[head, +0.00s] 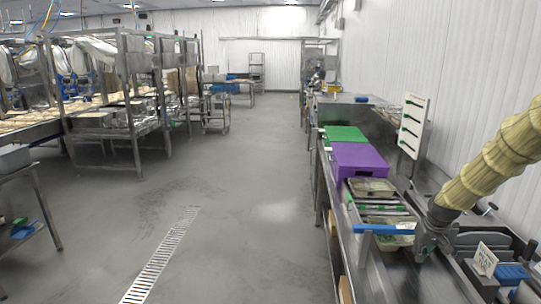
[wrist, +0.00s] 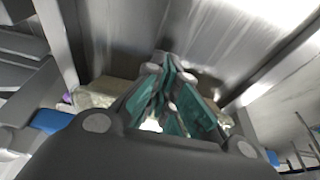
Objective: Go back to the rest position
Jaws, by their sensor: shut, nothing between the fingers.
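My gripper (head: 424,254) is low over the steel bench on the right in the head view, at the end of my arm in a yellowish sleeve. In the wrist view my gripper (wrist: 170,105) has its teal-padded fingers together, with no object seen between them. A blue bar (head: 385,229) lies just left of the gripper across the bench, by a tray with greenish contents (head: 398,240). A second tray (head: 371,186) is farther along the bench. I cannot tell whether the gripper touches anything.
A purple box (head: 358,162) and a green box (head: 344,134) stand farther along the bench. A white board (head: 412,126) stands near the wall. A small white sign (head: 485,260) and dark bins are right of the gripper. The grey floor left of the bench is clear.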

